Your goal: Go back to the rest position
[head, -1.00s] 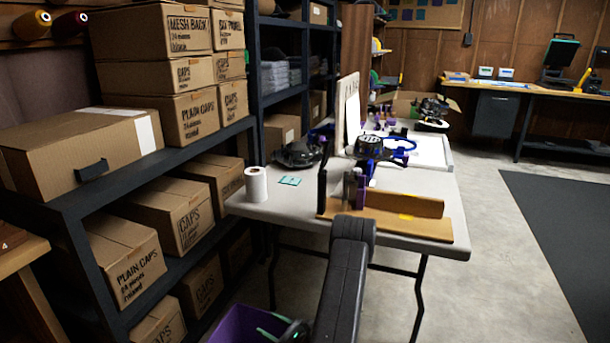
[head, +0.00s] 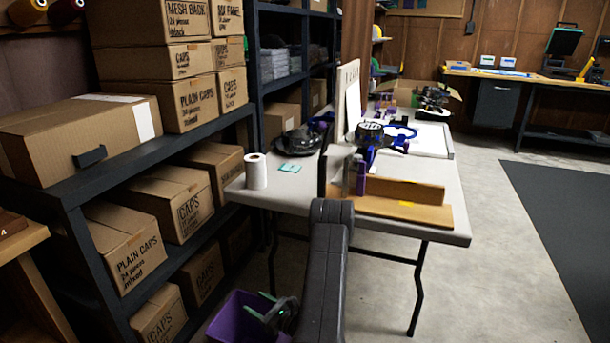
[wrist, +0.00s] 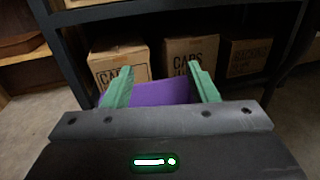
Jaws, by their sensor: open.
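My gripper (head: 268,309) is low in the head view, left of my dark arm, by the purple bin (head: 236,318). In the wrist view my gripper (wrist: 160,88) shows two green fingers spread wide apart with nothing between them. The purple bin (wrist: 160,92) shows behind and between the fingers. The inside of the bin cannot be made out. My arm hides part of the table's front edge.
A grey table (head: 440,222) holds a white roll (head: 256,172), a wooden ledge (head: 410,208) and a blue-and-black device (head: 370,140). Dark shelving (head: 150,165) with cardboard boxes (head: 180,205) stands at left. The floor (head: 490,260) at right is clear.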

